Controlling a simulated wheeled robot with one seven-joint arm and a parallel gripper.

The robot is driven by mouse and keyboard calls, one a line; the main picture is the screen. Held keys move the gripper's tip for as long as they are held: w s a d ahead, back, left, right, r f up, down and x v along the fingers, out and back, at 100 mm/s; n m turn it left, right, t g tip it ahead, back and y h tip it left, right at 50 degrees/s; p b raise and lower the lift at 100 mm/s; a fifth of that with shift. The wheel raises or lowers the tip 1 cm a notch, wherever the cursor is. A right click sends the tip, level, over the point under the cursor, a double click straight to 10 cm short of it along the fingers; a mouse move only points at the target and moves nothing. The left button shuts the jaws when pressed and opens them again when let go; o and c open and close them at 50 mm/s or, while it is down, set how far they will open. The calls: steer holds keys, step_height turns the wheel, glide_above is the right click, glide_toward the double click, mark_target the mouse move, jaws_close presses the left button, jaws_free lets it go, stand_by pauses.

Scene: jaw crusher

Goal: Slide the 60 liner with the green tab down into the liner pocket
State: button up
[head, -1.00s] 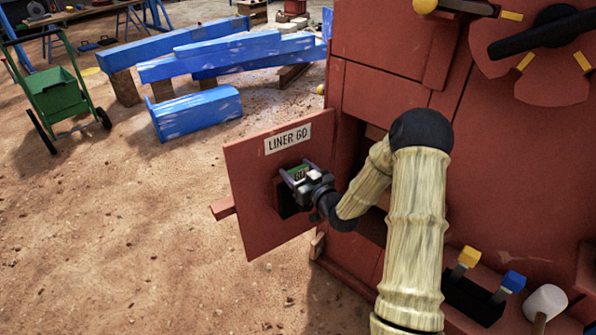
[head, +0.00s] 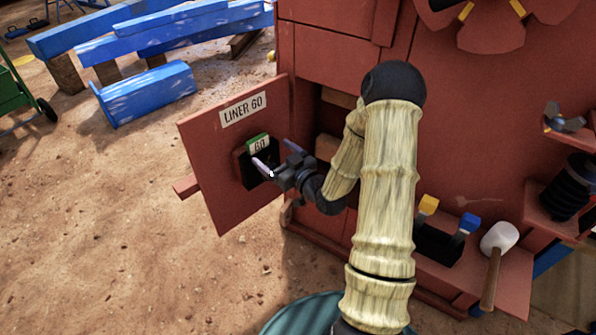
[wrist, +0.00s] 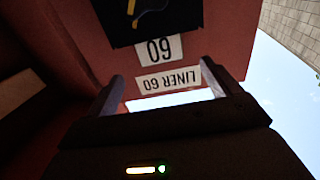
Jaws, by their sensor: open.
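The 60 liner, with its green tab (head: 257,139) and white 60 label, stands at the black liner pocket (head: 262,172) on the open red door (head: 215,190), under the LINER 60 sign (head: 243,108). Its lower part is hidden, so its depth in the pocket cannot be told. My gripper (head: 276,157) is open, just right of the liner, its near finger overlapping the pocket in the picture. In the wrist view, both fingers of my gripper (wrist: 160,86) are spread with nothing between them. The upside-down 60 label (wrist: 159,49) lies beyond the fingertips.
The red crusher body (head: 480,110) stands right of the door, with an open recess behind my arm. A tool shelf at lower right holds yellow- and blue-topped tools and a white-headed mallet (head: 499,238). Blue beams (head: 150,92) lie behind.

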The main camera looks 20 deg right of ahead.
steer(key=p+v, duration=0.1)
steer(key=v, duration=0.8)
steer(key=shift+s, duration=0.2)
stand_by(0.6)
steer(key=s+a+r+m+g+h, duration=0.2)
steer(key=s+a+g+h, duration=0.1)
steer(key=s+g, duration=0.4)
steer(key=s+a+r+m+g+h, duration=0.2)
steer(key=s+a+r+g+h, duration=0.1)
steer(key=s+g, duration=0.35)
step_height(320, 180, up, 28)
steer(key=p, duration=2.8)
steer(key=shift+g+p, duration=0.35)
